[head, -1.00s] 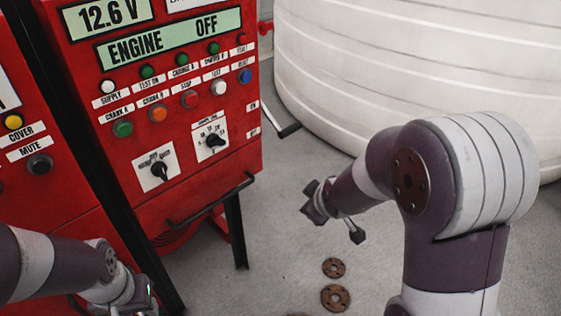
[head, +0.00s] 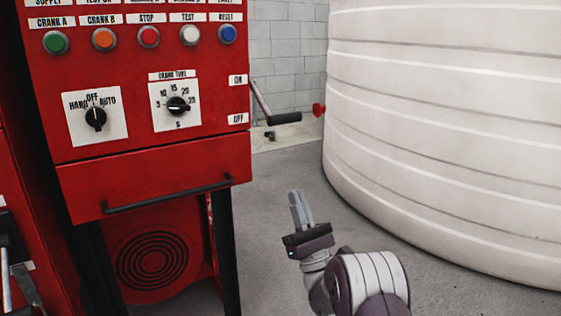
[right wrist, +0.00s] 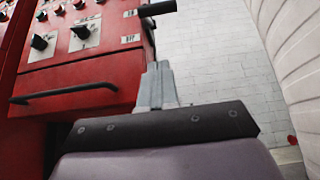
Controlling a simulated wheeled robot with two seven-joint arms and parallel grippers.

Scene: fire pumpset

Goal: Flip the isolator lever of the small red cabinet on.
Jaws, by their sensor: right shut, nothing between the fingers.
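The small red cabinet (head: 150,182) stands at the left in the head view; it also shows in the right wrist view (right wrist: 85,78). Its isolator lever (head: 284,118) sticks out from the right side, a metal arm slanting down to a black grip level with the OFF label (head: 237,119). The ON label (head: 238,80) is above. The grip shows at the top of the right wrist view (right wrist: 157,8). My right gripper (head: 300,208) is shut and empty, pointing up, below the grip and apart from it.
A large white ribbed tank (head: 440,130) fills the right side. A red knob (head: 319,110) sits by it. A black handle bar (head: 170,195) runs along the cabinet's lower front. Grey floor (head: 275,250) is open between cabinet and tank.

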